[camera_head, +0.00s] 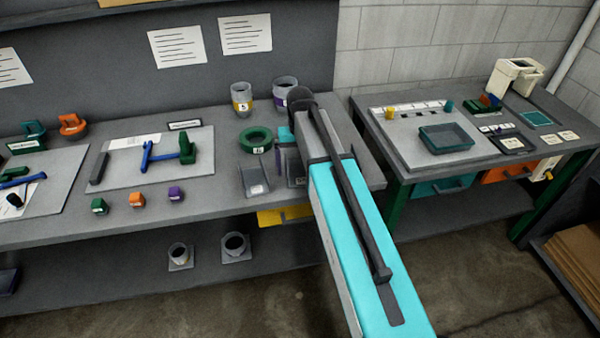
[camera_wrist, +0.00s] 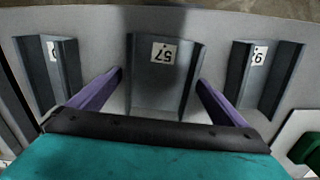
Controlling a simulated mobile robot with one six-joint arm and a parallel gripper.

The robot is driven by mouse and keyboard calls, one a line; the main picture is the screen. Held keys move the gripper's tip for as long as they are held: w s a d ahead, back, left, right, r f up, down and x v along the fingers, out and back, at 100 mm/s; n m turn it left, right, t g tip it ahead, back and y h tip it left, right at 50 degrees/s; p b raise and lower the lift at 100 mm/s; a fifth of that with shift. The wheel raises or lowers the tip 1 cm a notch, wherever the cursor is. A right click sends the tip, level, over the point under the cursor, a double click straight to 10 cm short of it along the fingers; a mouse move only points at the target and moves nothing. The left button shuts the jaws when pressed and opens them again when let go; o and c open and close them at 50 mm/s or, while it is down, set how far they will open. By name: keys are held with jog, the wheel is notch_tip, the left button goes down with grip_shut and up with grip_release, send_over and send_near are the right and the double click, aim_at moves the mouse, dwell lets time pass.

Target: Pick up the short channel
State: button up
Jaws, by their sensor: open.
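Three grey channels lie side by side in the wrist view: a left one (camera_wrist: 52,75), a middle one (camera_wrist: 163,85) and a right one (camera_wrist: 262,78). Each has a white number label; I cannot tell for sure which is the short channel. My gripper (camera_wrist: 159,76) is open, with its purple fingers on either side of the middle channel, apart from its walls. Whether the fingers are at its height is unclear. In the head view one channel (camera_head: 254,180) shows left of my arm, and another is partly hidden beside my gripper (camera_head: 289,160).
A green ring (camera_head: 256,140) and two labelled jars stand behind the channels on the grey bench (camera_head: 225,205). A board (camera_head: 150,175) with blue and green parts lies to the left. A second table with a teal tray (camera_head: 446,138) stands right.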

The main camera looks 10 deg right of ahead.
aim_at(300, 172)
jog(key=shift+c, duration=0.4)
jog(key=c, duration=1.1)
jog(key=shift+r, duration=0.15)
jog(key=shift+r+b, duration=0.7)
jog(key=shift+r, duration=0.95)
jog(key=s+a+b, duration=0.1)
jog(key=s, duration=0.4)
jog(key=s+a+r+b, duration=0.1)
jog(key=s, duration=0.4)
jog(key=s+a+b, duration=0.1)
jog(key=s+a, duration=0.1)
jog(key=s, duration=0.3)
jog(key=shift+s+r, duration=0.2)
jog(key=shift+s, duration=0.05)
jog(key=shift+w, duration=0.1)
